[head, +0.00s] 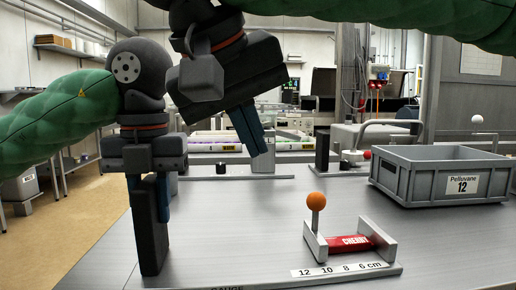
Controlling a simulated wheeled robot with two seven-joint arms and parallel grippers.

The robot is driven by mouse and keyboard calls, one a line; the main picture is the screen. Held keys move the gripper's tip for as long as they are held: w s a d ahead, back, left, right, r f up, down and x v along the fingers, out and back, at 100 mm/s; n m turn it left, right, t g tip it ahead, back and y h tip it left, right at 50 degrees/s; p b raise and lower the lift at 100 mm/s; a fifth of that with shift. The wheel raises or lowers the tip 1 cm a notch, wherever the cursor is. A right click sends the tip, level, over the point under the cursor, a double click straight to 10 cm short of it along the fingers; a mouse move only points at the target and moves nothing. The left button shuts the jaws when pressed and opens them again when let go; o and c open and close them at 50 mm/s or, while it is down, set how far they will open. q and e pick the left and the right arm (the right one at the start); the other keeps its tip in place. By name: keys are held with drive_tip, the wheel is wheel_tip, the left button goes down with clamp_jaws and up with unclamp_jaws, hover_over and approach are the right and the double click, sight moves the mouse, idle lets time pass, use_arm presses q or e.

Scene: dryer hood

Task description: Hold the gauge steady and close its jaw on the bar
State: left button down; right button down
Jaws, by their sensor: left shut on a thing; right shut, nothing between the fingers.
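The gauge (392,270) lies on the grey table, with a scale marked 12, 10, 8, 6 cm along its front. A red bar (345,245) labelled CHERRY lies on it, beside the fixed end at right. The sliding jaw (312,240), with an orange ball knob (316,201) on a post, stands at the bar's left end; I cannot tell whether they touch. My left gripper (153,268) points down and is shut at the gauge's left end; its grip is partly hidden. My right gripper (258,150) is shut and empty, above and left of the knob.
A grey crate (430,188) labelled Pelluvane 12 stands at right. Behind are another flat fixture with a black knob (221,168) and a dark post (322,153). The table (240,225) is clear between my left gripper and the sliding jaw.

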use_arm(q)
drive_tip(key=shift+f, duration=0.2)
drive_tip(key=c, duration=1.1)
unclamp_jaws()
drive_tip(key=shift+w, duration=0.1)
drive_tip(key=shift+r, duration=0.1)
